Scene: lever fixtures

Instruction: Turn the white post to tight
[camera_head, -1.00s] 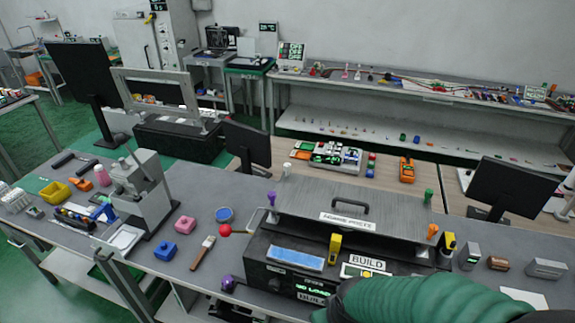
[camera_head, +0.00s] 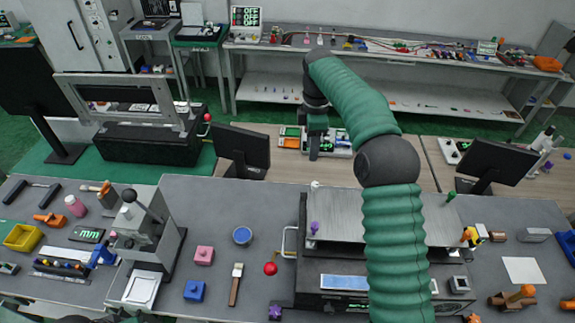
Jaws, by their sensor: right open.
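The white post (camera_head: 315,186) is a small pale knob at the back left corner of the grey-topped fixture (camera_head: 335,213). A purple post (camera_head: 314,228) stands at the front left corner, a green post (camera_head: 451,197) at the back right and an orange post (camera_head: 465,237) at the front right. My right arm crosses over the fixture and hides its middle. My right gripper (camera_head: 314,150) points down, open, beyond the white post in the picture and apart from it. My left gripper is not in view.
A black monitor (camera_head: 241,149) stands left of my right gripper, and another (camera_head: 497,166) at the right. A red ball-ended lever (camera_head: 270,268) sticks out left of the fixture. The grey bench (camera_head: 215,215) has free room left of the white post.

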